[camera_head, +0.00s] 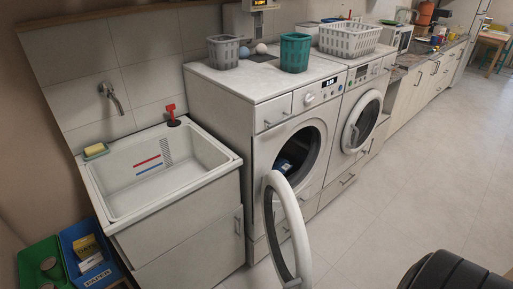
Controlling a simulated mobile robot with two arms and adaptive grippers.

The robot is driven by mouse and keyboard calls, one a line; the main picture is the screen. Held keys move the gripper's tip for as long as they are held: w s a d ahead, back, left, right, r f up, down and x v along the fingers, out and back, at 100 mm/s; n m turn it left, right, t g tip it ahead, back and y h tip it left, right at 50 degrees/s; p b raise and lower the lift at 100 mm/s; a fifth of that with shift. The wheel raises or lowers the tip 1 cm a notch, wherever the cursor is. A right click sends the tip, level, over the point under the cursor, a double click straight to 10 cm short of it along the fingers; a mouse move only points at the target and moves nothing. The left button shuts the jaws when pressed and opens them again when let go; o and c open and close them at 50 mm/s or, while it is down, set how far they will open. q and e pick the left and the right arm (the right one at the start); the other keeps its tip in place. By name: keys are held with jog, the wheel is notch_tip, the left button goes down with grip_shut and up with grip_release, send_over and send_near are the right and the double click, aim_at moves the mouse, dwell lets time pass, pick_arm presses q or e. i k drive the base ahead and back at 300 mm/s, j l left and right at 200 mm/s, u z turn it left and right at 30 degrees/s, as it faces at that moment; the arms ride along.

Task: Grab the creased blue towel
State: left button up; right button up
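The machine's round door (303,255) is swung open toward me and stands in front of the lower part of the machine. Neither of my grippers is in view.
The second machine's round door (371,108) looks ajar. A grey basket (224,52), a teal basket (294,52) and a white basket (348,38) stand on top. A sink (203,172) and blue and green bins are at left.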

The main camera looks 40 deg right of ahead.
aim_at(282, 165)
jog(key=i+l, duration=0.1)
jog(key=l, duration=0.45)
jog(key=i+l+u, duration=0.1)
jog(key=l, duration=0.45)
jog(key=i+l, duration=0.1)
jog(key=l, duration=0.45)
jog(key=i+l, duration=0.1)
jog(key=l, duration=0.45)
jog(key=i+l+u, duration=0.1)
jog(key=l, duration=0.5)
